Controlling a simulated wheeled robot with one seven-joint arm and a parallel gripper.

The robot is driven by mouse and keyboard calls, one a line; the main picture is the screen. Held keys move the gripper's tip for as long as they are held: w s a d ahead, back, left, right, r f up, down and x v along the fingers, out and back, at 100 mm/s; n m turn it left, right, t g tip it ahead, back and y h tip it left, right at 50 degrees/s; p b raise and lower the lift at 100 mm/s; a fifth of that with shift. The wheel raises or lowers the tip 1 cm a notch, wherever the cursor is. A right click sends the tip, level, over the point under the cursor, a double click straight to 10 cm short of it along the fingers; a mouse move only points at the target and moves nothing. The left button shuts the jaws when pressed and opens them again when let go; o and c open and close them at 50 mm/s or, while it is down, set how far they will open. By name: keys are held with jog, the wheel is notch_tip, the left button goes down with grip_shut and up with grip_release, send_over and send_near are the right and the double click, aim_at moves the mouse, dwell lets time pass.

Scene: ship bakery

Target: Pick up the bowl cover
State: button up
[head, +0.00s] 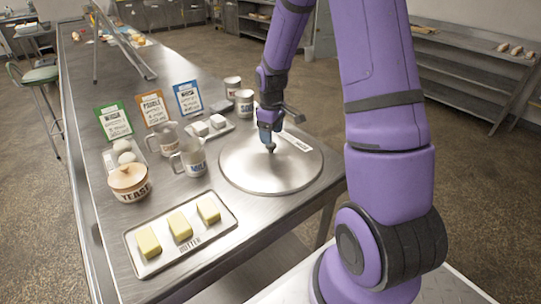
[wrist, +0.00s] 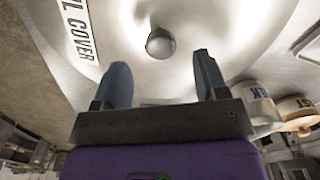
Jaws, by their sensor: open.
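The bowl cover (head: 250,172) is a round, shiny metal disc with a small knob in its middle and a white label near its edge. It lies on the metal counter near the right end. In the wrist view the cover (wrist: 215,40) fills the upper part, with its dark knob (wrist: 160,43) at the centre. My gripper (head: 268,138) is above the cover, close to the knob. In the wrist view my gripper (wrist: 161,80) is open, with two blue-grey fingers apart. The knob shows just beyond the fingertips, between their lines, and nothing is held.
On the metal counter (head: 85,95), a butter tray (head: 215,236), a yeast jar (head: 128,183), a milk jug (head: 190,158) and a glass jug (head: 166,138) stand left of the cover. Two mugs (head: 243,103) and recipe cards (head: 187,98) are behind. Shelves (head: 465,75) stand at right.

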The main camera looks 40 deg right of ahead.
aim_at(271, 151)
jog(key=shift+f, duration=2.55)
